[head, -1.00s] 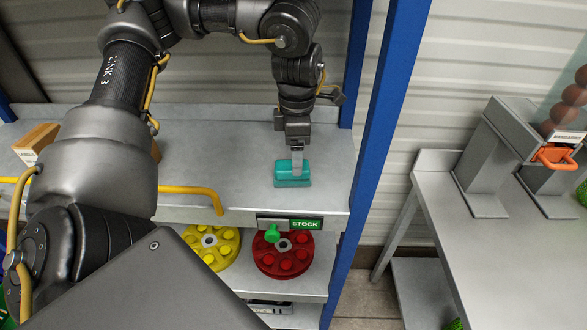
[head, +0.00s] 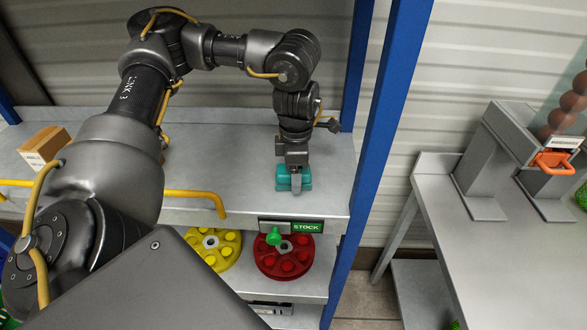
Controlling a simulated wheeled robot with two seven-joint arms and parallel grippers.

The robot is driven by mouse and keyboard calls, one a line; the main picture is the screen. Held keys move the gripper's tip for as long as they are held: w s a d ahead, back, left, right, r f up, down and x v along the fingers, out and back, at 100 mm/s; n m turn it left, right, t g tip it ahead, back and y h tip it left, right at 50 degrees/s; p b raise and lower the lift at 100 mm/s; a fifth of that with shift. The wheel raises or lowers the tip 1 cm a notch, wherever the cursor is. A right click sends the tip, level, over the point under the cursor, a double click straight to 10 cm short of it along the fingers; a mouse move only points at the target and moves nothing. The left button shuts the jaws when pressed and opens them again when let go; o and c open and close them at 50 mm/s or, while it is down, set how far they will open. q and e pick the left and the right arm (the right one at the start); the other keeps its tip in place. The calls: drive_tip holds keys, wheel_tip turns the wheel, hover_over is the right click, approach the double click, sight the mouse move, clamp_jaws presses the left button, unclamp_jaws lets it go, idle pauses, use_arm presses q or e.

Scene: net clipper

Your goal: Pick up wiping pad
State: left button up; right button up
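The wiping pad (head: 283,182) is a small teal block with a handle-like top. It rests on the grey upper shelf of the rack, near its right front. My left gripper (head: 296,184) points down at the pad, with a finger in front of the pad's near side. The far finger is hidden, so I cannot tell whether the gripper is open or shut on the pad. My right gripper is not in view.
A blue post (head: 374,145) stands right of the pad. A cardboard box (head: 43,147) sits at the shelf's left. Below are a yellow wheel (head: 228,245), a red wheel (head: 268,262) and a STOCK sign (head: 307,227). A grey table (head: 490,250) stands at right.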

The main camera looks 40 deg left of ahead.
use_arm(q)
drive_tip(key=c, duration=0.9)
drive_tip(key=shift+o, duration=0.2)
drive_tip(key=shift+r, duration=0.15)
wheel_tip(320, 180, up, 10)
drive_tip(key=shift+f+b, duration=0.15)
drive_tip(key=shift+b, duration=0.3)
